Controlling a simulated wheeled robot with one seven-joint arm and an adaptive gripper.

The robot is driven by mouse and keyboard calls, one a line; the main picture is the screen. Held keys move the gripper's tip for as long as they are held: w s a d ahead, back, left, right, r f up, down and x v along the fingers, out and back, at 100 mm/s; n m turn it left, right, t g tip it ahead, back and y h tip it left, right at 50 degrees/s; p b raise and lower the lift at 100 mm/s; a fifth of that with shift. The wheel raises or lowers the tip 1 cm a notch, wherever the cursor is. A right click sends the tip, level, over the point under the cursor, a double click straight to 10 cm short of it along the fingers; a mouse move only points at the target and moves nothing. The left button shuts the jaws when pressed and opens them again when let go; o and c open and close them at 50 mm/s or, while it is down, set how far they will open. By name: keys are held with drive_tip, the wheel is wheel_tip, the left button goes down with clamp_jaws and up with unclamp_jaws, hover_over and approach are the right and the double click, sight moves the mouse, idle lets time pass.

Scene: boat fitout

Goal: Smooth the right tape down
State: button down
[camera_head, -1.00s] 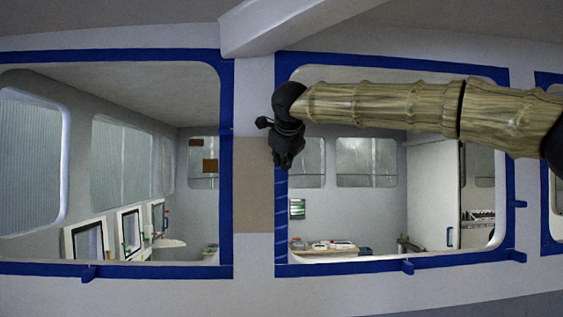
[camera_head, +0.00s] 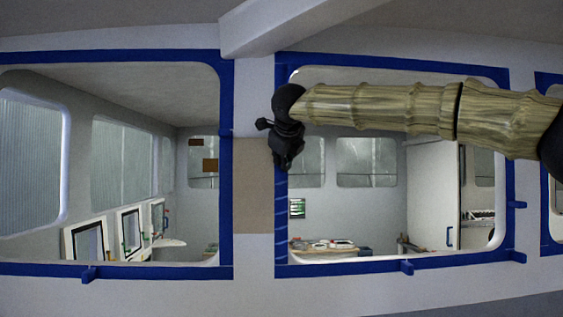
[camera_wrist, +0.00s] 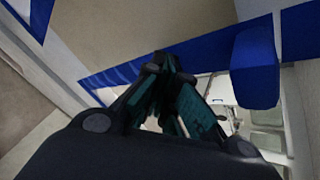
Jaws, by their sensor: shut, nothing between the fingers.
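The right tape (camera_head: 281,225) is the blue vertical strip along the left edge of the right-hand window, just right of the beige panel. Pale slanting wrinkle lines show on it below my gripper. My black gripper (camera_head: 285,163) is shut and empty, pointing down over the upper part of this strip. It hides the tape behind it, and I cannot tell whether it touches. In the wrist view, my gripper's closed fingers (camera_wrist: 162,62) lie over a blue tape band (camera_wrist: 125,72) with pale wrinkle lines at its left part.
A left blue tape strip (camera_head: 227,200) runs beside the beige panel (camera_head: 253,185). A pale beam (camera_head: 275,25) crosses above. The cabin interior shows through the windows.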

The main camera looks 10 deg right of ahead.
sight(282, 225)
drive_tip(key=shift+f+b, duration=0.75)
drive_tip(key=shift+f, duration=0.95)
drive_tip(key=shift+f, duration=0.1)
drive_tip(key=shift+f+b, duration=0.75)
drive_tip(key=shift+f, duration=0.8)
drive_tip(key=shift+f, duration=0.1)
drive_tip(key=shift+f+b, duration=0.85)
drive_tip(key=shift+f, duration=0.7)
drive_tip(key=shift+f+b, duration=0.7)
drive_tip(key=shift+f, duration=0.9)
drive_tip(key=shift+f, duration=0.1)
drive_tip(key=shift+f+b, duration=0.8)
drive_tip(key=shift+f, duration=0.8)
